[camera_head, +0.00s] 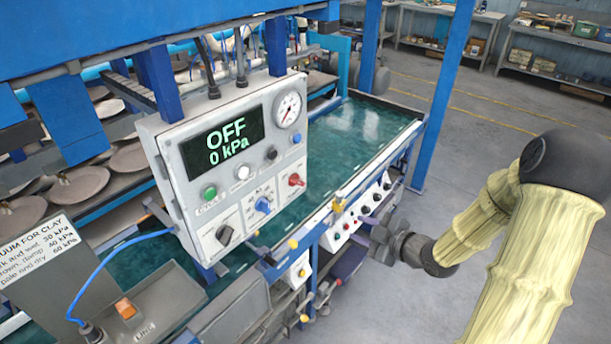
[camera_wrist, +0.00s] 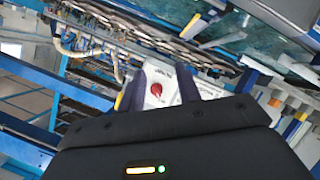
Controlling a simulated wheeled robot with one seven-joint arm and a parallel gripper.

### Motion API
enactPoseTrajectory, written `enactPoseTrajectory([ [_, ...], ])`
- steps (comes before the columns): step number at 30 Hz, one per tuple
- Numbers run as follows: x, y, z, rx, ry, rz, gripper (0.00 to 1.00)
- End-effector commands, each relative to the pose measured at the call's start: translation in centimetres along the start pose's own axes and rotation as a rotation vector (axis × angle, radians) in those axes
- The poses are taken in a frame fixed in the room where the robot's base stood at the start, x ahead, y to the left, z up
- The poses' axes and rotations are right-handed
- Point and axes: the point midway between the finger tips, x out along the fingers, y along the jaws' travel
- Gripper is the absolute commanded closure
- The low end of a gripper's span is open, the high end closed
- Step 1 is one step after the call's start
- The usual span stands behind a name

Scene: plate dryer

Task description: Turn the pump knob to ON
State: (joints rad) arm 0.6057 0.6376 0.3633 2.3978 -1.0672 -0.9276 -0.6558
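The control box (camera_head: 170,157) has a display (camera_head: 222,142) reading OFF and 0 kPa. Its lower face carries a black knob (camera_head: 225,235) at left, a blue knob (camera_head: 263,205) beside a printed scale and a red knob (camera_head: 296,180) at right. The labels are too small to read, so I cannot tell from them which is the pump knob. My gripper (camera_head: 378,236) is right of the box and apart from it. In the wrist view its two dark fingers (camera_wrist: 161,90) are spread and empty, with a red round part (camera_wrist: 156,88) on a white face visible between them.
A lower white panel (camera_head: 335,238) with several buttons lies between my gripper and the control box. A blue post (camera_head: 445,95) stands behind. A grey holder with a sign (camera_head: 45,250) and a blue hose (camera_head: 105,265) are at left. The floor (camera_head: 400,300) at right is clear.

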Motion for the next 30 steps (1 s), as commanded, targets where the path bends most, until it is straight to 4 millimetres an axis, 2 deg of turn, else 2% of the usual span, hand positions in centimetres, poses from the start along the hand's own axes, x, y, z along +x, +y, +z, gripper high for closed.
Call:
enactPoseTrajectory([
  [3, -1.3, 1.4, -2.8, -0.077, 0.22, 0.06, 0.66],
  [6, -2.3, 1.9, -4.3, -0.122, 0.343, 0.107, 0.66],
  [10, -2.9, 2.1, -5.0, -0.145, 0.406, 0.134, 0.66],
  [18, -2.8, 2.0, -5.0, -0.146, 0.407, 0.133, 0.66],
  [23, -2.2, 2.1, -5.4, -0.146, 0.408, 0.131, 0.66],
  [30, 0.7, 2.5, -6.9, -0.144, 0.409, 0.129, 0.66],
])
